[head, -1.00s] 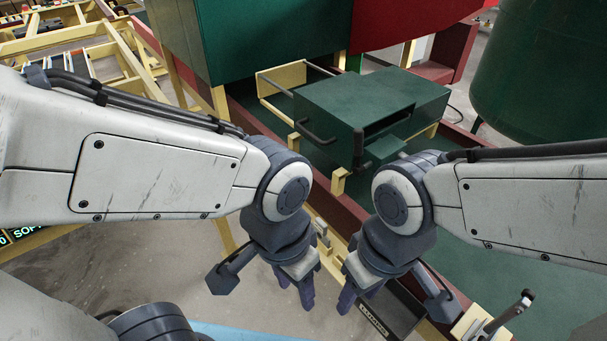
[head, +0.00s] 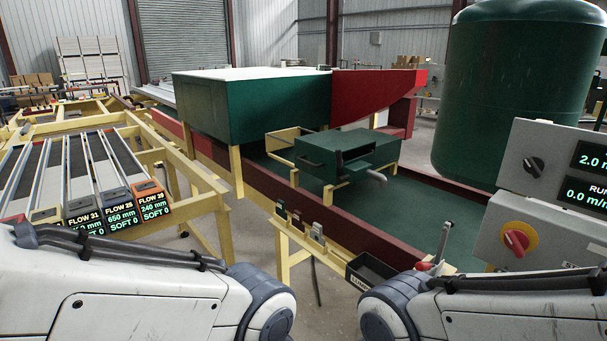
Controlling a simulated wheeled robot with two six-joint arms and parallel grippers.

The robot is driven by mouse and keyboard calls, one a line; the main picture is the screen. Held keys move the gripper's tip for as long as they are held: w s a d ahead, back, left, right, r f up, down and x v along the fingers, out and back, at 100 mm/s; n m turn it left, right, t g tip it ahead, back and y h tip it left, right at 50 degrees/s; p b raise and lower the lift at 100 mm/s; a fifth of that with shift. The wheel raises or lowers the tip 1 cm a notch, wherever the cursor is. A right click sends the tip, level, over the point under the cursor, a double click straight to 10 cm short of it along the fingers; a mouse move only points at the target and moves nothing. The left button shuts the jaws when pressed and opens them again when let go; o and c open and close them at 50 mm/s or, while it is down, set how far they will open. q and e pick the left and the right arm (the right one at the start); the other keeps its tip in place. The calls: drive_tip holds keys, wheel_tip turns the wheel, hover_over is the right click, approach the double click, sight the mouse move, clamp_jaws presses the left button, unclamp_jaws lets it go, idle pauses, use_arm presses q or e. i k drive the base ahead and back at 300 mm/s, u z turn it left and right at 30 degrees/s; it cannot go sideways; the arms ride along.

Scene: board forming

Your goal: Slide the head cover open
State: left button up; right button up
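A green box-shaped cover (head: 313,145) sits on a yellow frame (head: 283,146) over the dark red rail of the machine. Its front has a dark slot, with a dark bar handle (head: 310,161) on the left part and a grey curved spout or lever (head: 377,176) on the right. The yellow frame runs out behind it to the left. Only my two forearms show along the bottom edge, left and right, well short of the cover. Both grippers are below the picture.
A larger green housing (head: 260,105) with a red chute (head: 375,88) stands behind. A green tank (head: 520,90) and a grey control box with a red knob (head: 517,239) are at the right.

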sight(314, 153)
drive_tip(key=u, duration=0.85)
drive_tip(key=i, duration=1.75)
drive_tip(key=z, duration=0.6)
